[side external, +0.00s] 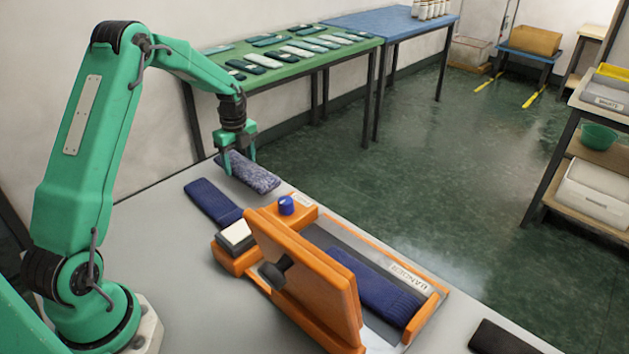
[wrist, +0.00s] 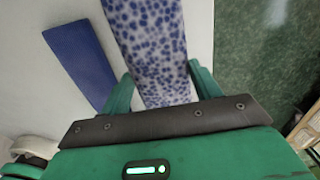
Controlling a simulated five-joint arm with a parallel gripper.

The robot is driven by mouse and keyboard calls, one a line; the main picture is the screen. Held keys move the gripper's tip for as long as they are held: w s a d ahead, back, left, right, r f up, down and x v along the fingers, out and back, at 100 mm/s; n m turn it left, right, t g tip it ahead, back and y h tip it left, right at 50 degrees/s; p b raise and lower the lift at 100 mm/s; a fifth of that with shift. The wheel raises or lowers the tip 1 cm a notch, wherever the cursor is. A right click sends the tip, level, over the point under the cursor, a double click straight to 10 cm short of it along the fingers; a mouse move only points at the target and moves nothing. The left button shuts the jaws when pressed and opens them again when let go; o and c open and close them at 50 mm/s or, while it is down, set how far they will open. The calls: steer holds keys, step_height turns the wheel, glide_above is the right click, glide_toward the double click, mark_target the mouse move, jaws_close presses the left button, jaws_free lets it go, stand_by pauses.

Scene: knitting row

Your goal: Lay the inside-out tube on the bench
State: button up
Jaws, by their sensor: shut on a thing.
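The speckled blue-and-white tube (side external: 250,174), its mottled face showing, is held between the jaws of my gripper (side external: 238,158). In the wrist view the tube (wrist: 148,38) runs away from me between the two green fingers. It is level or nearly so, close over the bench (side external: 165,265) near its far edge; I cannot tell whether it touches. A plain dark blue tube (side external: 212,202) lies flat on the bench beside it, and also shows at left in the wrist view (wrist: 82,62).
An orange press (side external: 310,285) with a raised lid stands on the bench, another blue tube (side external: 372,288) in its bed. Steam hangs by its right end. A dark flat item (side external: 500,338) lies at front right. Behind is a green table (side external: 270,80) with several tubes.

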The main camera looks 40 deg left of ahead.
mark_target(240, 164)
steer(key=shift+f, duration=1.7)
steer(key=shift+f, duration=0.15)
steer(key=o, duration=0.9)
steer(key=shift+o, duration=0.2)
step_height(240, 164, up, 12)
steer(key=shift+r, duration=0.2)
steer(key=shift+d, duration=0.1)
